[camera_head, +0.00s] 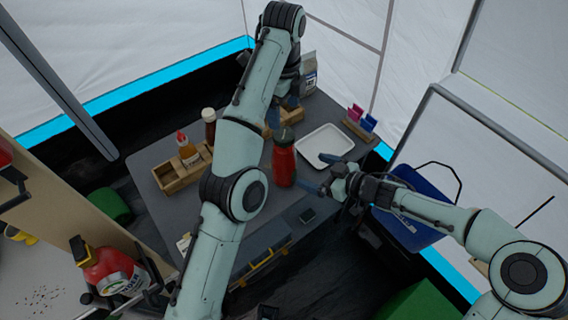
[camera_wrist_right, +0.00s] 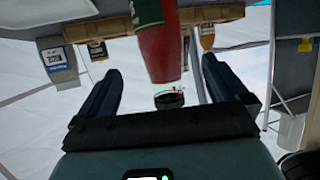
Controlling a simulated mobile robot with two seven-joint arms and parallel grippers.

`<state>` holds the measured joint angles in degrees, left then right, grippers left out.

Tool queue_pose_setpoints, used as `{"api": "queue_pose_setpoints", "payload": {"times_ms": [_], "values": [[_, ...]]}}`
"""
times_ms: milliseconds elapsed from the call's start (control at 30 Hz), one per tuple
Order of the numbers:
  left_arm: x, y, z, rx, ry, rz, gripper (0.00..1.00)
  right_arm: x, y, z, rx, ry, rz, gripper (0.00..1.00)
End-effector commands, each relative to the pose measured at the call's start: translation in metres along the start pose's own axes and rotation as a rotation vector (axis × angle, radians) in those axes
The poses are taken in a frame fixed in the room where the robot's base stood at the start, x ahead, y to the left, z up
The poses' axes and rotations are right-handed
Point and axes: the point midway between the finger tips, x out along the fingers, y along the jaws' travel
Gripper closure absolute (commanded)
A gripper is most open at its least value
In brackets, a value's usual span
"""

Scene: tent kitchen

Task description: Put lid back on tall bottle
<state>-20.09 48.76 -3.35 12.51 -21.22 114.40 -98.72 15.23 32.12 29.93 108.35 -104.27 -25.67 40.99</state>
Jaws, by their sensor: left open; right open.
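A tall red bottle (camera_head: 284,167) stands upright on the grey table, with a dark lid (camera_head: 284,136) at its top. In the right wrist view, which is upside down, the red bottle (camera_wrist_right: 160,52) shows between the fingers and the dark lid (camera_wrist_right: 169,99) shows at its top end. A pale band separates them there, and I cannot tell whether the lid is seated. My right gripper (camera_head: 315,172) is open and empty, just right of the bottle, its fingers pointing at it.
A white tray (camera_head: 325,146) lies right of the bottle. A wooden caddy (camera_head: 181,172) with a sauce bottle (camera_head: 187,151) and a brown bottle (camera_head: 209,124) are at the left. A blue bin (camera_head: 412,232) is beyond the right edge.

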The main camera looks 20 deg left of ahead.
Motion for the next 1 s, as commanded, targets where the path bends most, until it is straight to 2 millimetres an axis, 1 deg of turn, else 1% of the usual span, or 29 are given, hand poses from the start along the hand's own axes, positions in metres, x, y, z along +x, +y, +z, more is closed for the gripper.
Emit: {"api": "queue_pose_setpoints", "payload": {"times_ms": [300,500,600,700,800,1000], "values": [[0.000,0.000,0.000,0.000,0.000,0.000,0.17,0.062,-0.002,0.000,0.003,0.003,-0.005,0.00],[0.000,0.000,0.000,0.000,0.000,0.000,0.17,0.097,-0.002,0.000,0.003,0.002,-0.002,0.00],[0.000,0.000,0.000,0.000,0.000,0.000,0.17,0.108,-0.001,0.000,0.001,0.002,-0.003,0.00],[0.000,0.000,0.000,0.000,0.000,0.000,0.17,0.116,-0.001,0.000,0.002,0.001,-0.001,0.00],[0.000,0.000,0.000,0.000,0.000,0.000,0.17,0.119,-0.001,0.000,0.001,0.000,0.000,0.00],[0.000,0.000,0.000,0.000,0.000,0.000,0.17,0.120,0.000,0.000,0.001,0.000,0.000,0.00]]}}
